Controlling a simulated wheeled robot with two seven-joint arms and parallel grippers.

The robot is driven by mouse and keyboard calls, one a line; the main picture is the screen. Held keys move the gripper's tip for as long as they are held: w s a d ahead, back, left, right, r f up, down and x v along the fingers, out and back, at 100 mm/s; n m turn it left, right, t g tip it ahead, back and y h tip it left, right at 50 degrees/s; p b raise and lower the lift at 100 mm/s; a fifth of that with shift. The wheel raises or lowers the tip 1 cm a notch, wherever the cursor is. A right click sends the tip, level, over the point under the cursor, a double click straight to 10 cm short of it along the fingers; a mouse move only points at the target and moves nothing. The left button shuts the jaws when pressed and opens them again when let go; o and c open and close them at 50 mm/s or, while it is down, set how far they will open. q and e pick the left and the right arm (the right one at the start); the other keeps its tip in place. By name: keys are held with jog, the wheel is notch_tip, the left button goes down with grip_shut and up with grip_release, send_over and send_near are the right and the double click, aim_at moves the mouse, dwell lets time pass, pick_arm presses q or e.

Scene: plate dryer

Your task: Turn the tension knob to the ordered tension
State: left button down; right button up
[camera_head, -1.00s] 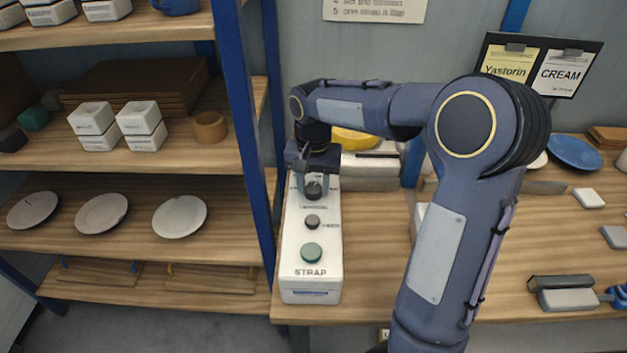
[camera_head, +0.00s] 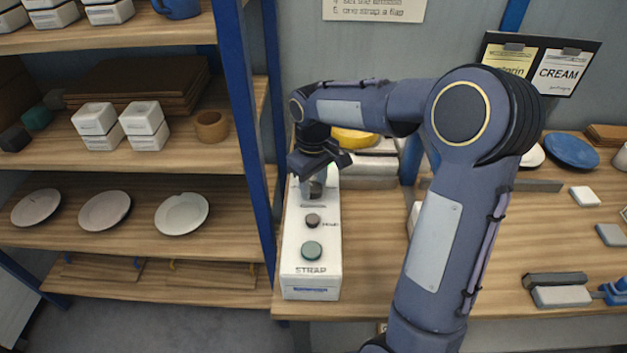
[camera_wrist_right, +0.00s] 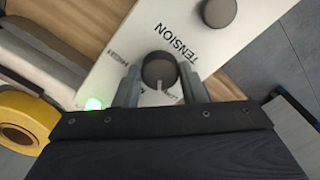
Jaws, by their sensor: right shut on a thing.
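The fingers hide part of the scale print. My left gripper is not in view.
A smaller dark knob (camera_head: 312,220) and a green button (camera_head: 312,250) sit nearer on the box. A green light glows (camera_wrist_right: 94,103). A blue shelf post (camera_head: 243,120) stands close on the left. A yellow roll (camera_head: 354,139) lies behind; a CREAM card (camera_head: 562,73) hangs right.

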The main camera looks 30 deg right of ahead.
aim_at(313, 187)
jog(key=shift+n+p, duration=0.3)
jog(key=shift+n, duration=1.8)
jog(key=o, duration=1)
jog(key=shift+r, duration=0.15)
notch_tip(313, 187, up, 7)
jog(key=shift+r, duration=0.3)
